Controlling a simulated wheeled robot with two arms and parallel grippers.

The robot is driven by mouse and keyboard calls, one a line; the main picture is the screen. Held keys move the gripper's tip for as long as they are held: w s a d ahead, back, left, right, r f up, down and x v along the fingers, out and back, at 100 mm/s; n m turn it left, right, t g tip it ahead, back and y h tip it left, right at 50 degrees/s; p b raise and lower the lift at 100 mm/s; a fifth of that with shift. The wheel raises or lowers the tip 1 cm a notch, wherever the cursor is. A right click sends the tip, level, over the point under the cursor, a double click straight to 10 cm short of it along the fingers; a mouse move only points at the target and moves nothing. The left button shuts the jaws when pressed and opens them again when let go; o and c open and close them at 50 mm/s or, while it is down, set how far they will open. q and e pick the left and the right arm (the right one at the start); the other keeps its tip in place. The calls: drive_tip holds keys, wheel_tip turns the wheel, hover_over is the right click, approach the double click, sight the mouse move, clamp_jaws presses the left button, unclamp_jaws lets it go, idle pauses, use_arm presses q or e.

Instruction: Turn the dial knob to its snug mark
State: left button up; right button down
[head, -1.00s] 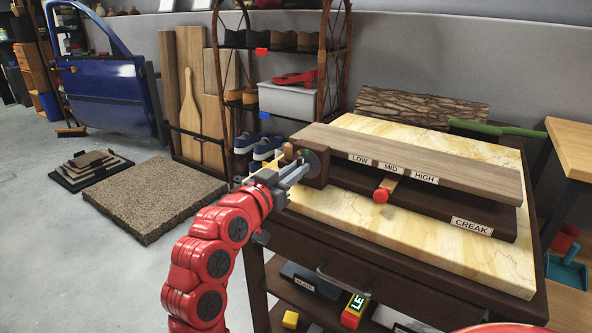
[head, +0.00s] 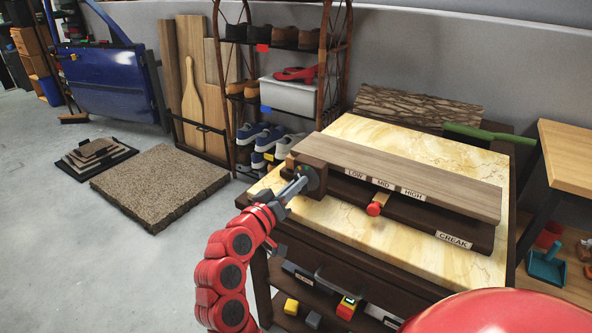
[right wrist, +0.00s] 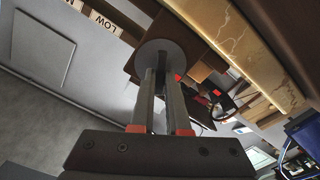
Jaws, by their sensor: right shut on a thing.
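The dial knob is a grey round disc (head: 313,178) on the end block (head: 306,153) of a dark wooden device on the bench. My right gripper (head: 301,184) is at the dial, its two fingers closed on the knob. In the right wrist view the disc (right wrist: 161,58) sits straight beyond the fingertips (right wrist: 160,80), which hide the gripped part. The snug mark cannot be read in either view. Labels LOW, MID and HIGH run along the device's plank, with CREAK on the lower board. My left gripper is not in view.
The device stands on a pale marble slab (head: 360,236) on a dark bench. A red-ended peg (head: 375,208) sticks out of its front. A shoe rack (head: 290,95) stands behind left; a wooden table (head: 570,150) is at right.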

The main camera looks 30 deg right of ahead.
drive_tip(key=shift+r+n+p, duration=0.15)
drive_tip(key=shift+n+p, duration=0.45)
drive_tip(key=shift+p, duration=0.2)
drive_tip(key=shift+f+n, duration=0.2)
drive_tip(key=shift+n, duration=0.1)
drive_tip(key=c, duration=0.9)
unclamp_jaws()
drive_tip(key=p+v, duration=0.2)
drive_tip(key=v, duration=1.5)
drive_tip(key=shift+a, duration=0.2)
